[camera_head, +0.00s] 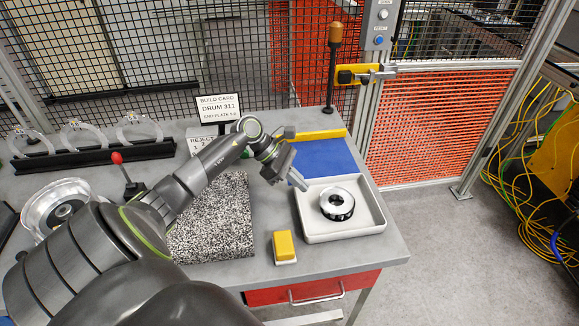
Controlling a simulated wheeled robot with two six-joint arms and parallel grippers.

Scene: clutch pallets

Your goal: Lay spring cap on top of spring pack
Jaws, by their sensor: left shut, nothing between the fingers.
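A small round part (337,203) sits in a shallow white tray (302,222) at the right of the bench. It has a bright silver ring-shaped top over a dark ribbed lower part, with a dark centre. I cannot tell for sure whether this is the spring pack alone or with the spring cap lying on it. No separate cap shows elsewhere. My left gripper (301,183) is shut and empty, above the tray's left back corner, left of and behind the part. My right gripper is out of view.
A silver drum (62,207) stands at the left, partly behind my arm. A speckled mat (215,218), a yellow-topped block (284,246), a blue mat (328,156) and a red-knobbed lever (118,160) are on the bench. Clear rings stand in a black rack (92,158) along the back.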

